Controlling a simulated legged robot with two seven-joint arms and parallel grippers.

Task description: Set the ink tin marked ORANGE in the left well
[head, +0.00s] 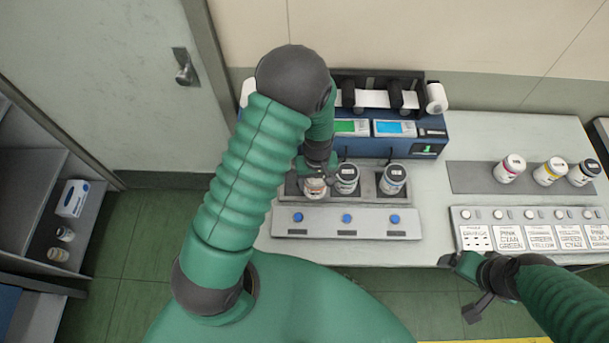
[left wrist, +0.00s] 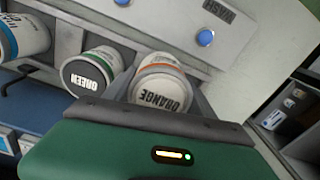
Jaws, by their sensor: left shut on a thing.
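The ORANGE ink tin (head: 315,188), white with an orange band, is at the left well of the grey three-well tray (head: 345,224). My left gripper (head: 318,172) is shut on it. In the left wrist view its lid marked ORANGE (left wrist: 162,96) shows between the jaws. Whether it rests on the well's floor is hidden. The GREEN tin (head: 346,178) stands in the middle well, close beside it. A blue-banded tin (head: 393,180) stands in the right well. My right gripper (head: 464,284) is off the bench's front edge, away from the tins; its jaw opening is unclear.
A blue machine (head: 430,135) with small screens stands behind the tray. Blue buttons (head: 347,218) line the tray's front. At right, red, yellow and dark-banded tins (head: 549,171) stand on a grey mat (head: 470,180), behind a card panel (head: 530,235). A shelf unit is at far left.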

